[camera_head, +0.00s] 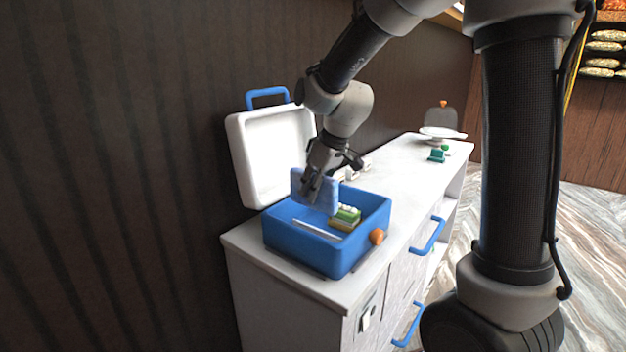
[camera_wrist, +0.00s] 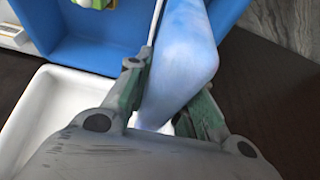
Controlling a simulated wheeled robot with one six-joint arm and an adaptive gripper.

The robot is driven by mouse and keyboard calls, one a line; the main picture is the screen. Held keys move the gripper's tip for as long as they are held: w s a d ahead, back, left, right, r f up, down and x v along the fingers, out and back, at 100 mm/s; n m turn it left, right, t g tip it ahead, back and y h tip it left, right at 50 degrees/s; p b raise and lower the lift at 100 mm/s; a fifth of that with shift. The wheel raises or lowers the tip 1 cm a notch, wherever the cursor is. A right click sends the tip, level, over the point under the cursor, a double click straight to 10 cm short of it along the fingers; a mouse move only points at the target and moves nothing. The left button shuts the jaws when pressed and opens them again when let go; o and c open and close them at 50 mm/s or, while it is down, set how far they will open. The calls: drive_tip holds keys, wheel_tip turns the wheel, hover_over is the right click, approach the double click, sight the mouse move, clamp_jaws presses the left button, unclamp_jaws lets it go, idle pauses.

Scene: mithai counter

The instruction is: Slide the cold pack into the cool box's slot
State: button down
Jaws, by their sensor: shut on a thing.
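The cold pack (camera_head: 322,196) is a light blue slab, held upright and a little tilted. My gripper (camera_head: 312,188) is shut on its upper part, over the open cool box. In the wrist view the cold pack (camera_wrist: 185,55) sits between the two fingers of my gripper (camera_wrist: 172,105). The cool box (camera_head: 330,262) is a blue open bin with a raised white lid (camera_head: 270,155) behind it. A thin white strip (camera_head: 316,230) runs inside the box; the wrist view shows a similar white edge beside the pack. The pack's lower end and any slot under it are hidden in the head view.
A green and yellow packet stack (camera_head: 345,217) lies in the box, right of the pack. An orange knob (camera_head: 376,237) is on the box's side. The white counter (camera_head: 405,170) carries small green items and a white dish (camera_head: 442,133) farther back. A dark wall stands close at left.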

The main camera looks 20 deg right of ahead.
sight(329, 191)
drive_tip(key=shift+f, duration=4.9)
drive_tip(key=shift+s+f, duration=0.1)
drive_tip(key=shift+f, duration=0.05)
drive_tip(key=shift+s+f, duration=0.1)
drive_tip(key=shift+f, duration=0.05)
drive_tip(key=c, duration=1.2)
unclamp_jaws()
drive_tip(key=shift+f, duration=0.15)
drive_tip(key=shift+o, duration=0.2)
drive_tip(key=shift+r, duration=0.2)
drive_tip(key=shift+d+r, duration=0.1)
drive_tip(key=shift+r, duration=0.2)
drive_tip(key=v, duration=1.1)
